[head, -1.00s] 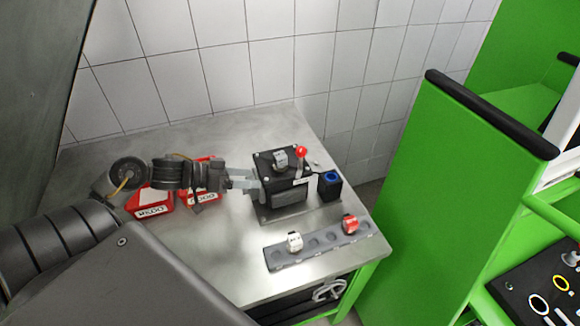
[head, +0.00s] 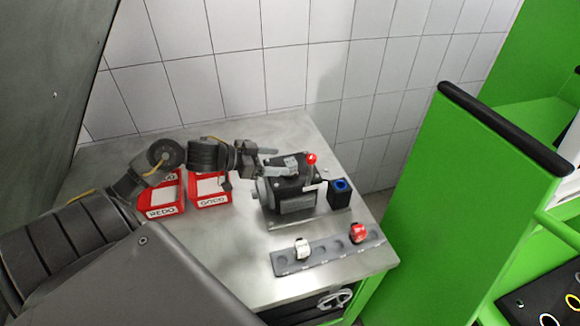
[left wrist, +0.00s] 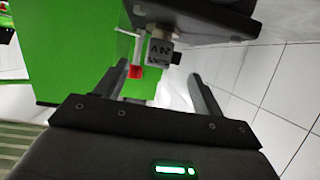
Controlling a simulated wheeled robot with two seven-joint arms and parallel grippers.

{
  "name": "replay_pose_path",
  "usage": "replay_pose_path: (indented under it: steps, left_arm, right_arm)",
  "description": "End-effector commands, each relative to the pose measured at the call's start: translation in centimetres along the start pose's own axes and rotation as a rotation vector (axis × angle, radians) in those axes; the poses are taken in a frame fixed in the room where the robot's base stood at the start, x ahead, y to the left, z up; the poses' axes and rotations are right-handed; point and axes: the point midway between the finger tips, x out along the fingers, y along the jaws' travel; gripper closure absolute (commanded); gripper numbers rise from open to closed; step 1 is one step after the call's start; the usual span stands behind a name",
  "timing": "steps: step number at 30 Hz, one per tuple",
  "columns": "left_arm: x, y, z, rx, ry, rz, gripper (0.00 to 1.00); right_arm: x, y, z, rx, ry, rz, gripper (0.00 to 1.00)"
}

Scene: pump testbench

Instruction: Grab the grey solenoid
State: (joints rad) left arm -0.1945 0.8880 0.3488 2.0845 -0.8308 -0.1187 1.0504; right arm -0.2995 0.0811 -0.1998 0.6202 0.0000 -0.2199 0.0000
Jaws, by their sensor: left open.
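The grey solenoid (head: 291,164) is a small block on top of the black pump box (head: 296,206) in the head view, partly covered by my gripper. In the left wrist view the solenoid (left wrist: 160,50) shows dark lettering and lies just beyond the fingertips, roughly midway between them. My left gripper (head: 277,160) is open and empty beside the solenoid, at the upper left of the box. Its two fingers also show spread in the left wrist view (left wrist: 158,72). The head view does not show clearly whether a finger touches the solenoid. My right gripper is not in view.
A red-tipped lever (head: 311,159) stands right next to the solenoid. A black block with a blue ring (head: 340,191) is to the right. A grey strip (head: 325,252) holds a white and a red part in front. Two red bins (head: 164,207) stand left, under my arm.

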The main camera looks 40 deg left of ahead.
Motion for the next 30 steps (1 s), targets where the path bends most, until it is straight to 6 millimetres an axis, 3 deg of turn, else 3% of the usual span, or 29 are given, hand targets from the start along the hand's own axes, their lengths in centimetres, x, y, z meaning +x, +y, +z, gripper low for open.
replay_pose_path:
  steps: [12, 21, 30]
  left_arm:
    - [4.7, -0.3, -0.4, -0.003, 0.002, 0.0, 0.31]
    - [5.2, -0.3, -0.2, 0.0, 0.0, 0.001, 0.31]
    - [5.2, -0.3, -0.2, 0.0, 0.0, 0.0, 0.71]
  right_arm:
    - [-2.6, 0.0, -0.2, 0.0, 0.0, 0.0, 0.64]
    - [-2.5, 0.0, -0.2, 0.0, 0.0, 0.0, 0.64]
    - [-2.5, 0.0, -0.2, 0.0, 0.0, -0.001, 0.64]
